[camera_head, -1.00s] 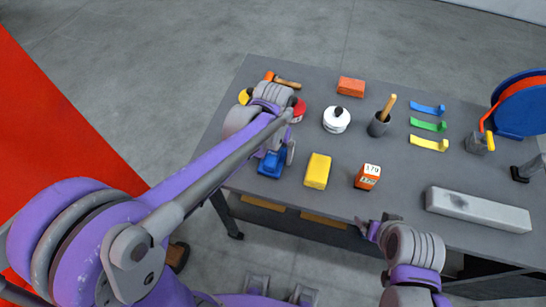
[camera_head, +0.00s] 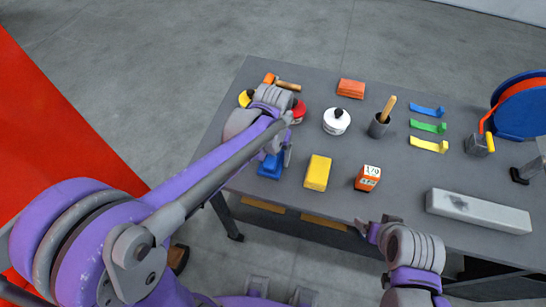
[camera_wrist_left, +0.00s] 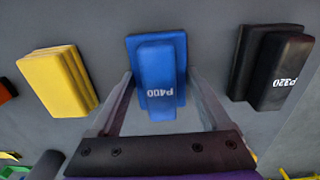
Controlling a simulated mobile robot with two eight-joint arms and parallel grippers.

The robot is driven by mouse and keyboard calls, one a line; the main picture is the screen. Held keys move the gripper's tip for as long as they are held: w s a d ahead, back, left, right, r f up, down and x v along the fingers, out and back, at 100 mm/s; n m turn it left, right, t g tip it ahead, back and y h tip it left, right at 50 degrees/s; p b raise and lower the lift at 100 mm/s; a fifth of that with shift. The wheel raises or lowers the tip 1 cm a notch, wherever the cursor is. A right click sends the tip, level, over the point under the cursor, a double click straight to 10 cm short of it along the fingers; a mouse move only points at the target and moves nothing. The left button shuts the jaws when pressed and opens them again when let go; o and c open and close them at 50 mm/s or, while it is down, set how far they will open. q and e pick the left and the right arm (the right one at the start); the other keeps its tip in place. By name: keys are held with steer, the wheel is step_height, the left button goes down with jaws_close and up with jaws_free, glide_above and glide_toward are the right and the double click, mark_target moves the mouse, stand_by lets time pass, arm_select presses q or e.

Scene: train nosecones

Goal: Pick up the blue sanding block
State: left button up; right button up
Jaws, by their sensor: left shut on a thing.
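The blue sanding block (camera_head: 270,167) lies on the left part of the grey table, partly hidden by my left arm. In the left wrist view the block (camera_wrist_left: 159,52) has a wide base and a narrower upper part marked P400. My left gripper (camera_wrist_left: 160,78) is shut on it, with one finger on each side of the narrower part. In the head view the left gripper (camera_head: 282,157) is right at the block and mostly covered by its own wrist. The block appears to be at table level. My right gripper (camera_head: 366,229) is by the table's front edge, away from the block; its jaws are unclear.
A yellow block (camera_head: 317,172) and an orange box (camera_head: 367,178) stand to the right. A black P320 block (camera_wrist_left: 271,67) is close by in the wrist view.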

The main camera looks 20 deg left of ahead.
mark_target(273, 154)
arm_select(q)
step_height(273, 154, up, 10)
steer(key=shift+p, duration=0.3)
steer(key=o, duration=1)
steer(key=c, duration=0.7)
